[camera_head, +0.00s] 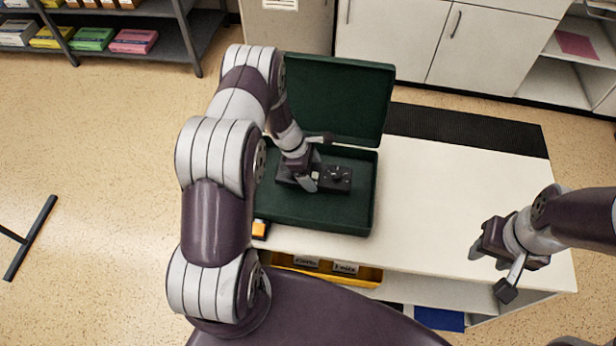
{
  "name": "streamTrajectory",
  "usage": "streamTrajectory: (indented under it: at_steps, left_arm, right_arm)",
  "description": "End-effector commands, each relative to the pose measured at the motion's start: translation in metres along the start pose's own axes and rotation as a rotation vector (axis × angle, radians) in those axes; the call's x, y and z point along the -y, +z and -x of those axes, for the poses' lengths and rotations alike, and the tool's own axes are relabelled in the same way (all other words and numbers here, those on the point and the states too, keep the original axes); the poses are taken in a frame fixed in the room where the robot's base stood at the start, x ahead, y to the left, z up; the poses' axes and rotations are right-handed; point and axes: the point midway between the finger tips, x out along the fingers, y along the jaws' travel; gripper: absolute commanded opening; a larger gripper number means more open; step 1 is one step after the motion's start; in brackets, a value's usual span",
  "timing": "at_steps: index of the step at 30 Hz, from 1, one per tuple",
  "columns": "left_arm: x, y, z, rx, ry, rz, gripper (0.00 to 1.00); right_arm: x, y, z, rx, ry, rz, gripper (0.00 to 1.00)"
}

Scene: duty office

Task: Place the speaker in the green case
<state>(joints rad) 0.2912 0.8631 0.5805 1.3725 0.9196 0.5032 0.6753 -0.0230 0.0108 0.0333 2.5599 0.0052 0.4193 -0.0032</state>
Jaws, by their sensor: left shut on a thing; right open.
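The green case (347,218) stands open on the white table, its lid (337,98) raised at the back. A dark, boxy thing with a round knob on top, which looks like the speaker (340,178), is inside the case's tray area, toward the back. My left gripper (312,179) reaches down into the case and is shut on it. The gripper covers its left part, and I cannot tell whether it touches the case floor. My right gripper (491,270) is open and empty over the table's front right part, well apart from the case.
The white table (430,200) is clear right of the case, with a black mat (465,128) along its back. A small orange thing (260,230) is by the case's front left corner. A yellow bin (368,277) with labelled items sits below the front edge. White cabinets (400,40) stand behind.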

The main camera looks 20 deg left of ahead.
Motion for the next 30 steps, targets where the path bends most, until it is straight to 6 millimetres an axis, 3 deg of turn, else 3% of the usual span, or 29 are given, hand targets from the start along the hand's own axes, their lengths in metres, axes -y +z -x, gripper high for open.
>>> streamTrajectory:
  at_steps: [3, 10, 18, 19, 20, 30]
  left_arm:
    - [0.002, -0.009, -0.004, 0.001, 0.001, 0.001, 0.1]
    - [0.003, -0.023, -0.036, 0.001, 0.0, -0.001, 0.1]
    - [0.003, -0.024, -0.039, 0.001, 0.002, -0.001, 0.1]
    - [0.003, -0.024, -0.039, 0.001, 0.001, -0.001, 0.92]
    - [0.003, -0.024, -0.039, 0.001, 0.001, -0.001, 1.0]
    - [0.002, -0.024, -0.028, 0.001, 0.003, -0.001, 1.0]
  right_arm:
    - [0.0, 0.0, 0.004, 0.0, 0.0, 0.0, 0.43]
    - [0.0, -0.001, 0.011, 0.0, 0.0, 0.0, 0.43]
    - [0.0, -0.001, 0.009, 0.0, 0.0, 0.0, 0.43]
    - [0.0, -0.001, 0.009, 0.0, 0.0, 0.0, 0.43]
    - [0.0, -0.001, 0.009, 0.0, 0.0, 0.0, 0.43]
    - [0.0, -0.001, 0.009, 0.0, 0.0, 0.0, 0.43]
